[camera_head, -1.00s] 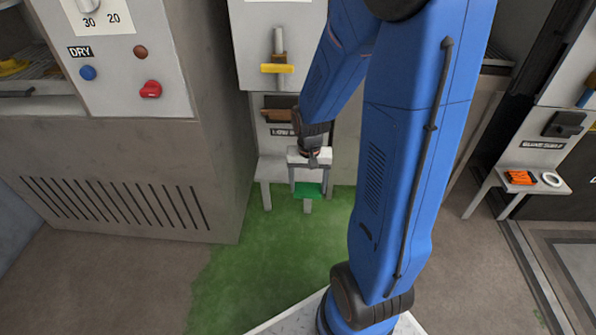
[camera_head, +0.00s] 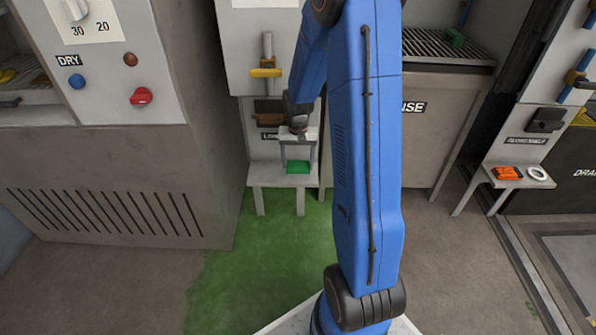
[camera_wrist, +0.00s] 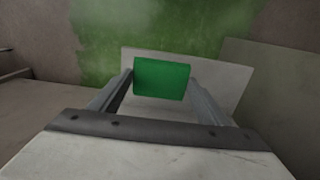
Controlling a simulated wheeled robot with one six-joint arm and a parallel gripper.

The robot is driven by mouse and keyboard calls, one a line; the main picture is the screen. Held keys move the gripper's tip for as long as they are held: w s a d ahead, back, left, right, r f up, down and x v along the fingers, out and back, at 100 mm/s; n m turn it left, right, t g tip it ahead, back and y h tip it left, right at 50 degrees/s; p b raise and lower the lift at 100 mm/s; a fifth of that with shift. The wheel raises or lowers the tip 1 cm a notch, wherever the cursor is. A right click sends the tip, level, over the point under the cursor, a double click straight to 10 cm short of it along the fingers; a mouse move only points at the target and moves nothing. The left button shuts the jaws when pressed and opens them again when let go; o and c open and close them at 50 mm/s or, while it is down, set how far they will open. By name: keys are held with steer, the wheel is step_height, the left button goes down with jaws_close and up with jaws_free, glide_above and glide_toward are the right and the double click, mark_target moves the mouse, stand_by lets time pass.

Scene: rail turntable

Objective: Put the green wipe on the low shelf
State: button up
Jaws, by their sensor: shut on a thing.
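The green wipe (camera_head: 298,167) is a small flat green block. My gripper (camera_head: 297,165) is shut on it and holds it over the low white shelf (camera_head: 262,178), below the grey wall panel. In the wrist view the wipe (camera_wrist: 161,78) sits between the two finger ends, with the pale shelf top (camera_wrist: 222,72) behind and below it. I cannot tell whether the wipe touches the shelf. The shelf's label is partly hidden by my wrist.
A yellow-handled lever (camera_head: 266,72) is on the panel above the shelf. A grey cabinet (camera_head: 110,180) stands at left. A side shelf at right (camera_head: 507,180) bears an orange item (camera_head: 507,173) and a white ring (camera_head: 537,174). The green-stained floor is clear.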

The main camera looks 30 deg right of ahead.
mark_target(298, 165)
steer(key=shift+w+d+f, duration=0.15)
steer(key=shift+f, duration=2.25)
steer(key=shift+f, duration=0.15)
steer(key=o, duration=1.1)
